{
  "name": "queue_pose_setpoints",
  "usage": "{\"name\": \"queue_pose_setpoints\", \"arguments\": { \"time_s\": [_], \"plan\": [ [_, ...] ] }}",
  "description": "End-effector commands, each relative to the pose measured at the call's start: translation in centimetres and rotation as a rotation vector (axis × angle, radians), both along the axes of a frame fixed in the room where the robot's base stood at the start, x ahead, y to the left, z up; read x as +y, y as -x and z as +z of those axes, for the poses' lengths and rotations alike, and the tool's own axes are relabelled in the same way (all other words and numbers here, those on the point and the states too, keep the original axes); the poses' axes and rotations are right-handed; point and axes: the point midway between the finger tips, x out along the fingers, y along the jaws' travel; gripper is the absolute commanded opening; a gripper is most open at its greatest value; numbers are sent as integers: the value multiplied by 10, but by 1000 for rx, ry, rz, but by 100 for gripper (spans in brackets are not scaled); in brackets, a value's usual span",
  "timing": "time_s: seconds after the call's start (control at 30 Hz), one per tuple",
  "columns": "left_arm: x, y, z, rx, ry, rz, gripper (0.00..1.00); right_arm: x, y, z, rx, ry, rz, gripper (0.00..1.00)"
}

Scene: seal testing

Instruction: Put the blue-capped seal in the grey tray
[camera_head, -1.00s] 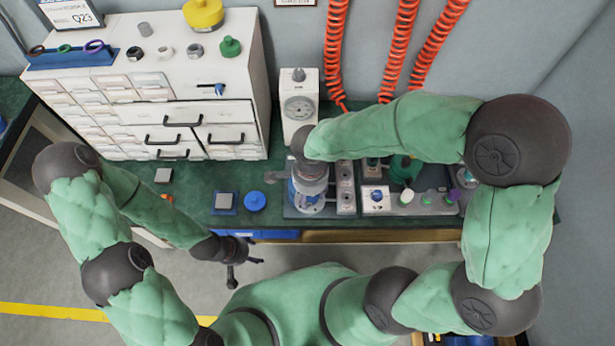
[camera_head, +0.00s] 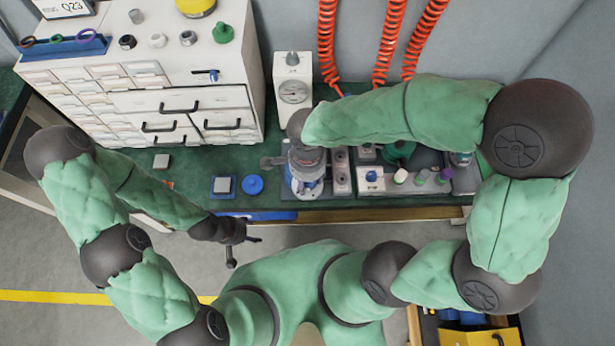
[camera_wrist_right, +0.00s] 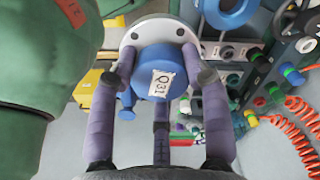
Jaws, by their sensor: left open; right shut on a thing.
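My right gripper (camera_head: 306,180) is over a round fixture at the bench's front edge. In the right wrist view its purple fingers (camera_wrist_right: 160,125) close around a blue-capped part (camera_wrist_right: 160,75) labelled Q31. A pale round flange (camera_wrist_right: 128,38) with holes lies behind this part. I cannot tell whether the part is clear of the fixture. My left gripper (camera_head: 242,250) is open and empty in front of the bench. A grey tray-like holder (camera_head: 440,190) with several coloured caps stands to the right of the fixture; I cannot tell whether it is the named tray.
A drawer cabinet (camera_head: 170,100) fills the back left. A gauge (camera_head: 293,92) stands behind the fixture. A blue disc (camera_head: 253,185) and a blue-edged square plate (camera_head: 223,186) lie left of the fixture. Red coiled hoses (camera_head: 381,45) hang behind. The green bench top (camera_head: 200,165) has free room at left.

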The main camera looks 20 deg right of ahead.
Motion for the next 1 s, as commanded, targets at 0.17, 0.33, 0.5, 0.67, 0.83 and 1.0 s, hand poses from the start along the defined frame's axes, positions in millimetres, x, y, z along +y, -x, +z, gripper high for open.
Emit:
{"name": "queue_pose_setpoints", "arguments": {
  "time_s": [0.17,0.33,0.5,0.67,0.83,1.0],
  "plan": [
    [0,0,7,0,0,0,60,0,-1,10,-3,-1,0,0],
    [0,0,12,0,0,0,60,0,-1,17,-4,-1,0,0],
    [0,0,16,0,0,0,60,0,-1,23,-4,-1,0,0],
    [0,0,16,0,0,0,60,0,-4,23,-3,-1,16,0],
    [0,0,16,0,0,0,60,-5,-20,19,-1,-3,142,0],
    [0,0,16,0,0,0,60,-15,-50,11,-1,-5,379,0]
  ]
}}
